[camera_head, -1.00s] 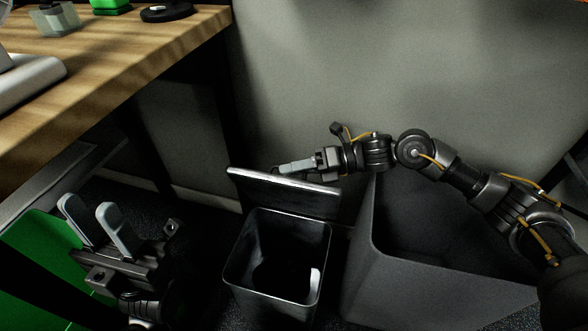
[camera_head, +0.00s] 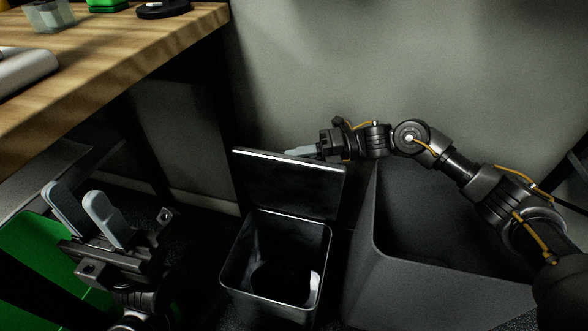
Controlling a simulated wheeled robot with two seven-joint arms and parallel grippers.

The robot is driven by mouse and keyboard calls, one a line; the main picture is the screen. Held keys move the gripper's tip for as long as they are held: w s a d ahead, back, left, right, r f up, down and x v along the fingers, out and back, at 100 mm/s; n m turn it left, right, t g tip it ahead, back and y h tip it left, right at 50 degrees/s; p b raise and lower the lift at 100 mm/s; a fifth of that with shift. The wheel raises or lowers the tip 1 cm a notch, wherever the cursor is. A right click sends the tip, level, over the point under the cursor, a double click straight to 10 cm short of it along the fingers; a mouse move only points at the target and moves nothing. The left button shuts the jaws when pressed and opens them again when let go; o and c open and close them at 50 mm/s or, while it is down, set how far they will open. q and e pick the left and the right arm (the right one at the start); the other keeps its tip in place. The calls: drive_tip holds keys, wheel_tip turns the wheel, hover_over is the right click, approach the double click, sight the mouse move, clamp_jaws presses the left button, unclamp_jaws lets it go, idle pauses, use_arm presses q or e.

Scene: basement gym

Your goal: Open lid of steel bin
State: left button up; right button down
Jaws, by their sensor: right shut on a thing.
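The steel bin (camera_head: 231,262) stands on the dark floor at lower middle, its square mouth uncovered. Its lid (camera_head: 290,185) is raised at the bin's back edge and stands nearly upright, with its inner face towards me. A pale upright piece and a dark rounded shape show inside the bin. My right gripper (camera_head: 302,152) is at the lid's top edge, shut on the lid as far as I can see; its fingertips are partly hidden behind the lid. My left gripper (camera_head: 88,215) is open and empty at lower left, apart from the bin.
A large grey open container (camera_head: 440,283) stands right of the bin, under my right arm. A wooden table (camera_head: 120,50) fills the upper left. A green object (camera_head: 28,240) lies at lower left. The grey wall (camera_head: 400,60) is behind the bin.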

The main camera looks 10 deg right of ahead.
drive_tip(key=shift+w+d+f, duration=0.1)
drive_tip(key=shift+w+d, duration=0.05)
drive_tip(key=shift+w, duration=0.25)
drive_tip(key=c, duration=1.5)
unclamp_jaws()
